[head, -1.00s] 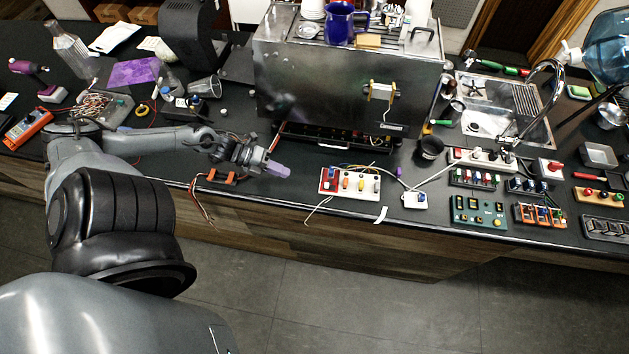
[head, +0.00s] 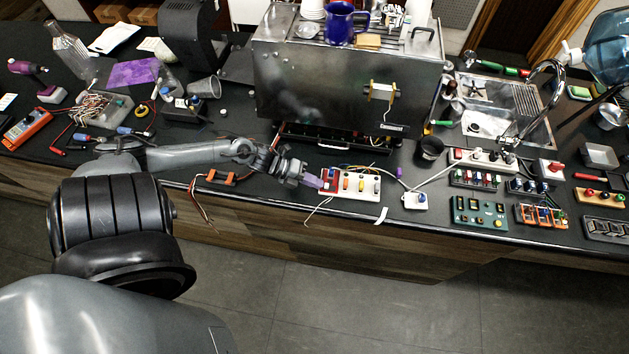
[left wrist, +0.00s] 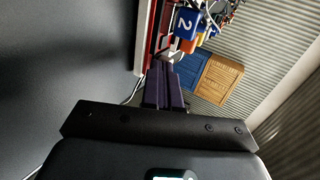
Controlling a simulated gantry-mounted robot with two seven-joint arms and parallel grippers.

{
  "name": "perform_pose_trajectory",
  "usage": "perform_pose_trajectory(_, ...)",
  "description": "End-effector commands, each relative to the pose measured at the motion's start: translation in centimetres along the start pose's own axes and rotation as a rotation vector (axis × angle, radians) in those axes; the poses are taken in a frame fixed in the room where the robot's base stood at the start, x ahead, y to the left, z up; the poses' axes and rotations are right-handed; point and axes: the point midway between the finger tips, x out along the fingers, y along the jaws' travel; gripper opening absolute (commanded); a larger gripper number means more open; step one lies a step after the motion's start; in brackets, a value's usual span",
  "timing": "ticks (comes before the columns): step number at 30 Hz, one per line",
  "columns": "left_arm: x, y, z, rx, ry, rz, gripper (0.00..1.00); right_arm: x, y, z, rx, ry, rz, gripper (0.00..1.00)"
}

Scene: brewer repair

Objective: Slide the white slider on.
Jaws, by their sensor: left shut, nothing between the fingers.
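A white switch board (head: 352,194) with a red left end and several small coloured parts lies near the counter's front edge in the head view. My left gripper (head: 316,182) is shut and empty, its purple fingertips at the board's left end. In the left wrist view, the shut purple fingers (left wrist: 165,84) reach toward the board's red and white edge (left wrist: 148,40). A small whitish piece (left wrist: 170,57) sits right at the fingertips; I cannot tell whether it is the white slider or whether they touch it. A blue block marked 2 (left wrist: 185,23) is just beyond. My right gripper is not in view.
A steel brewer (head: 345,85) stands behind the board. An orange part (head: 222,178) with loose wires lies left of it, under my left arm. A small white switch box (head: 415,201) and several other boards lie to the right. Thin wires run around the switch board.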

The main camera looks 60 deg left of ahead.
Motion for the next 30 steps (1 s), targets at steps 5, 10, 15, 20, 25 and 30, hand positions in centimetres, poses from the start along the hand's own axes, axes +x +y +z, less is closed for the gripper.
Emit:
perform_pose_trajectory(5,0.1,0.0,0.0,0.0,0.0,0.0,0.0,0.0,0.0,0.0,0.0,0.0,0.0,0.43)
perform_pose_trajectory(10,0.1,0.0,0.0,0.0,0.0,0.0,0.0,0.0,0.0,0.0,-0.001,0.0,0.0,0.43)
perform_pose_trajectory(15,1.6,-0.9,0.1,0.003,0.001,-0.003,0.0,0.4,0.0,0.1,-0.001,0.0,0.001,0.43)
perform_pose_trajectory(20,2.1,-1.2,0.1,0.0,-0.001,0.0,0.0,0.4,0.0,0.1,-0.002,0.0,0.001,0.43)
perform_pose_trajectory(25,2.1,-1.2,0.0,0.0,-0.001,0.0,0.0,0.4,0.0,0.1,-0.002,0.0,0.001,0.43)
perform_pose_trajectory(30,2.0,-1.2,0.0,0.001,0.001,0.0,0.0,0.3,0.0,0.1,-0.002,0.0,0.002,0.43)
